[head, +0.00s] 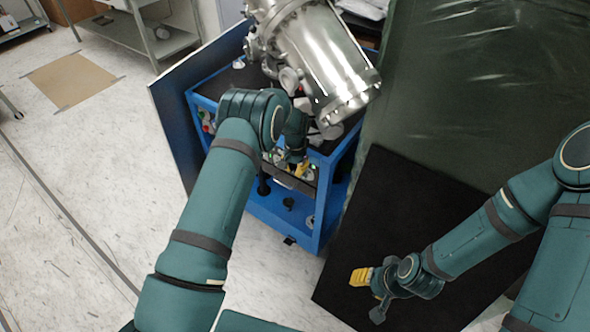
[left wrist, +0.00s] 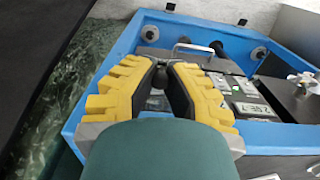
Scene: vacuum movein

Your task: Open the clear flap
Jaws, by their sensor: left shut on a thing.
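The clear flap (head: 460,90) is a greenish, see-through sheet hanging at the upper right of the head view. A greenish see-through sheet also shows at the left edge of the left wrist view (left wrist: 50,110). My left gripper (head: 300,168) is at the blue cart, largely hidden behind its own arm. In the left wrist view its yellow-backed fingers (left wrist: 164,64) close on a small dark thing (left wrist: 157,78) at the cart's front, apart from the flap. My right gripper (head: 361,278) is above a black mat; its finger gap is unclear.
The blue cart (head: 322,205) carries a large shiny metal vessel (head: 330,60) and small instruments with lit displays (left wrist: 250,108). A black mat (head: 395,195) lies below the flap. A metal shelf (head: 150,50) stands at the back left.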

